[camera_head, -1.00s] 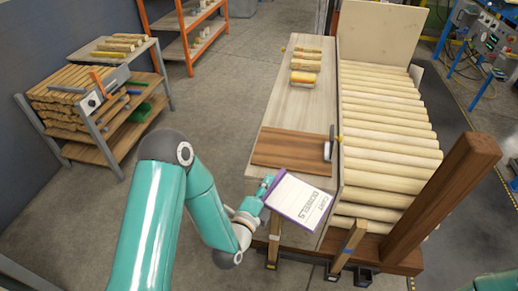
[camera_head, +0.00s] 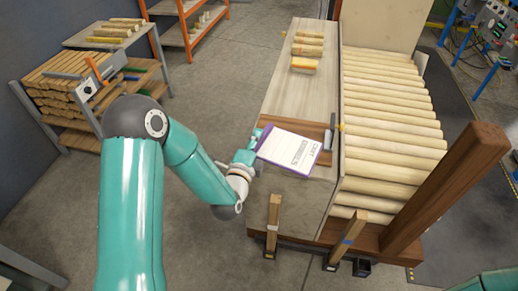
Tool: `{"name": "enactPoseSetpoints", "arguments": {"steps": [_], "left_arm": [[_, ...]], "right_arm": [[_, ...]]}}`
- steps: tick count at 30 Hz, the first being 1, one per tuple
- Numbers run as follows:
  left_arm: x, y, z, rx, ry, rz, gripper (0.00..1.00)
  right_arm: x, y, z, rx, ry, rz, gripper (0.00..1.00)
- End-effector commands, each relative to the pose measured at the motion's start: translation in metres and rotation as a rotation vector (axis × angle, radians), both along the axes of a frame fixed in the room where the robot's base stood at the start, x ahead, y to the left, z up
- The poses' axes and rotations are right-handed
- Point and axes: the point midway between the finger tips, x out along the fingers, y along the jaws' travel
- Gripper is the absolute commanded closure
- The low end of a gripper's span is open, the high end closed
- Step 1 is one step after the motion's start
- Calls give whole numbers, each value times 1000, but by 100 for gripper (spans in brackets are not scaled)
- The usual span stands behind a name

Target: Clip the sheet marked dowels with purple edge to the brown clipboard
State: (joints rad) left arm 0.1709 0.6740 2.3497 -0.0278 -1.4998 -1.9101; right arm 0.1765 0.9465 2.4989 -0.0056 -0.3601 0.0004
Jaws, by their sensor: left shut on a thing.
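My left gripper (camera_head: 259,139) is shut on the left edge of a white sheet with a purple edge and printed words (camera_head: 292,149), the larger word reading dowels. The sheet is held over the near part of the bench and covers much of the brown clipboard (camera_head: 290,124). The clipboard's far strip shows above the sheet, and its grey clip (camera_head: 329,138) shows at its right end, just right of the sheet. I cannot tell whether the sheet touches the board. My right gripper is not in view; only a teal part of mine shows at the bottom right.
The pale bench top (camera_head: 295,90) is clear beyond the clipboard, up to several short wood pieces (camera_head: 306,51). A rack of long dowels (camera_head: 385,110) runs along its right side, with a thick brown post (camera_head: 445,190) near the front. A shelf of wood stock (camera_head: 62,90) stands at the left.

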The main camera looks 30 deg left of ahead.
Motion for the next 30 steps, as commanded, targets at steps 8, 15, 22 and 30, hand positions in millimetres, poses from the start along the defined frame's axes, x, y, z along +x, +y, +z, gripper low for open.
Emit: {"name": "enactPoseSetpoints", "arguments": {"steps": [8,15,22,30], "left_arm": [[18,82,96,-4,-10,192,100],[13,106,126,-6,6,238,100],[12,107,78,-5,16,240,100],[12,107,7,-6,14,240,100]], "right_arm": [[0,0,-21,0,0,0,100],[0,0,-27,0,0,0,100],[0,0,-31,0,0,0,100],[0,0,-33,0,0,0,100]]}}
